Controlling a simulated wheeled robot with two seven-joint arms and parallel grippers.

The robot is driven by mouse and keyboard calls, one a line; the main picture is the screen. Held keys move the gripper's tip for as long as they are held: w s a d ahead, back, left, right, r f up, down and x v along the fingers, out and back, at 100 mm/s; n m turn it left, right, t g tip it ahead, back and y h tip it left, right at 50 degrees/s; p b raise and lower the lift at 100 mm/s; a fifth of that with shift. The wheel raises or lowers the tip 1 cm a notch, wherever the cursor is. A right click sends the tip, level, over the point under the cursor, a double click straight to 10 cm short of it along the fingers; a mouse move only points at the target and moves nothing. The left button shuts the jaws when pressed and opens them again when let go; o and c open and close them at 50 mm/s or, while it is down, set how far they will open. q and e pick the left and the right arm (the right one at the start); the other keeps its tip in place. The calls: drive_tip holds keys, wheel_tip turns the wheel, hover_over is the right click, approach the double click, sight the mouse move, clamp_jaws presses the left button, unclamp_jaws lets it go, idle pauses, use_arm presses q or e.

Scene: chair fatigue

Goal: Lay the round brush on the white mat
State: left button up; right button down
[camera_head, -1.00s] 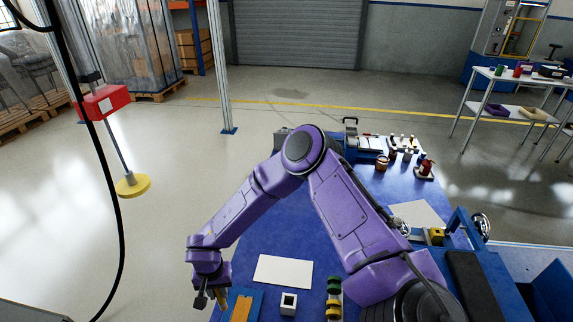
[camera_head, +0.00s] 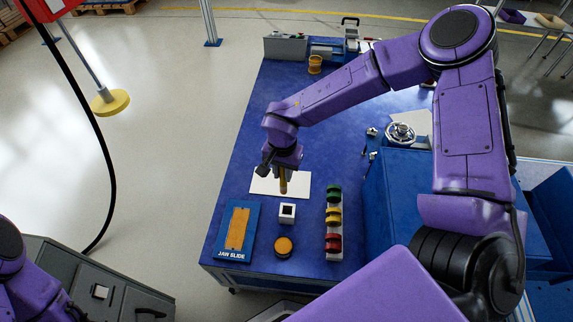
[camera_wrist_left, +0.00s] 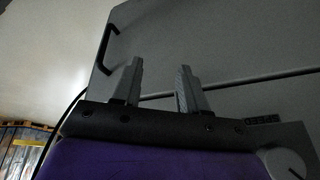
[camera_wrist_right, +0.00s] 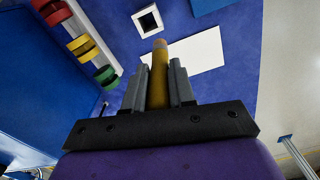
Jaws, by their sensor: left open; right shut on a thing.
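The white mat (camera_head: 300,187) lies flat on the blue bench top. My right gripper (camera_head: 284,172) is over the mat, shut on the round brush (camera_head: 283,183), whose yellow-brown shaft points down toward the mat. In the right wrist view the brush (camera_wrist_right: 159,72) stands out between the two fingers, with the mat (camera_wrist_right: 203,50) behind it. I cannot tell whether its tip touches the mat. My left gripper (camera_wrist_left: 158,88) is open and empty in the left wrist view, against a grey panelled surface.
A blue jaw slide board (camera_head: 222,232), a white square holder (camera_head: 287,214), a round orange-topped piece (camera_head: 283,247) and a rack of coloured rings (camera_head: 334,220) stand in front of the mat. A blue block (camera_head: 385,200) is at the right.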

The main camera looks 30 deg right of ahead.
drive_tip(key=w+d+f, duration=0.4)
drive_tip(key=w+f, duration=0.6)
drive_tip(key=f, duration=0.2)
drive_tip(key=shift+w+d+b, duration=0.3)
drive_tip(key=shift+d, duration=0.1)
drive_tip(key=shift+f, duration=0.1)
drive_tip(key=shift+f, duration=0.15)
drive_tip(key=c, duration=0.9)
unclamp_jaws()
drive_tip(key=shift+c, duration=0.2)
